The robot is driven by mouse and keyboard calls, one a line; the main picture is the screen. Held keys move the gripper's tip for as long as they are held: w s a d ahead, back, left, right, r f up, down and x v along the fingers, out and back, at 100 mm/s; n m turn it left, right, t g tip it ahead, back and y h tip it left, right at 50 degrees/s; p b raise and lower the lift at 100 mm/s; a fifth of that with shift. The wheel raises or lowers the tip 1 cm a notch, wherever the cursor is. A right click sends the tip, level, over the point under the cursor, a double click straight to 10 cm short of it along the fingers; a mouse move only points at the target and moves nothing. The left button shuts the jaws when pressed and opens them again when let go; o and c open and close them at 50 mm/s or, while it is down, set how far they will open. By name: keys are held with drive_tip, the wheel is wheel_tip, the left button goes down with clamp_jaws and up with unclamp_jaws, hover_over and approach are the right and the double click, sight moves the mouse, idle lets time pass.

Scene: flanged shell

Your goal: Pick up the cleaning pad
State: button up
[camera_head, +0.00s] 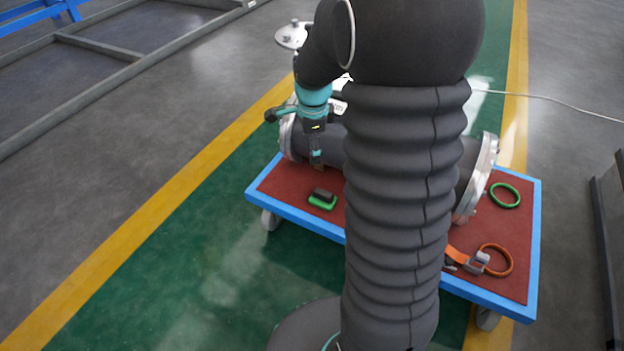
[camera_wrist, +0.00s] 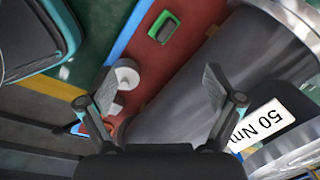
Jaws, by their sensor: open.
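The cleaning pad (camera_head: 322,198) is a small block with a dark top and a green base. It lies flat on the red top of the cart, near the cart's blue front edge and in front of the grey shell. It also shows in the wrist view, as a green-rimmed dark pad (camera_wrist: 165,27) at the top, beyond my fingertips. My gripper (camera_head: 317,162) points down above and slightly behind the pad in the head view. In the wrist view my gripper (camera_wrist: 160,84) has its two fingers wide apart with nothing between them, clear of the pad.
The flanged grey shell (camera_head: 329,146) lies across the cart, close to my gripper. A green ring (camera_head: 505,195) and an orange strap (camera_head: 497,261) lie at the right of the red cart top (camera_head: 510,225). A pale round object (camera_wrist: 126,76) shows by my left finger.

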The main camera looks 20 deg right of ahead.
sight(323, 192)
drive_tip(key=w+d+f+m, duration=0.1)
drive_tip(key=d+f+m, duration=0.1)
drive_tip(key=f, duration=0.5)
drive_tip(key=w+d+f+m+g+b, duration=0.1)
drive_tip(key=w+d+f+m, duration=0.1)
drive_tip(key=f, duration=0.6)
drive_tip(key=w+d+f+m, duration=0.1)
drive_tip(key=f+m, duration=0.3)
drive_tip(key=f, duration=0.4)
drive_tip(key=shift+w+d+f+g, duration=0.25)
drive_tip(key=shift+w+d+g, duration=0.05)
drive_tip(key=shift+w+d, duration=0.15)
drive_tip(key=shift+s+f, duration=0.25)
drive_tip(key=shift+f, duration=1.05)
drive_tip(key=shift+s+f, duration=0.2)
drive_tip(key=shift+f, duration=1.1)
drive_tip(key=c, duration=1.3)
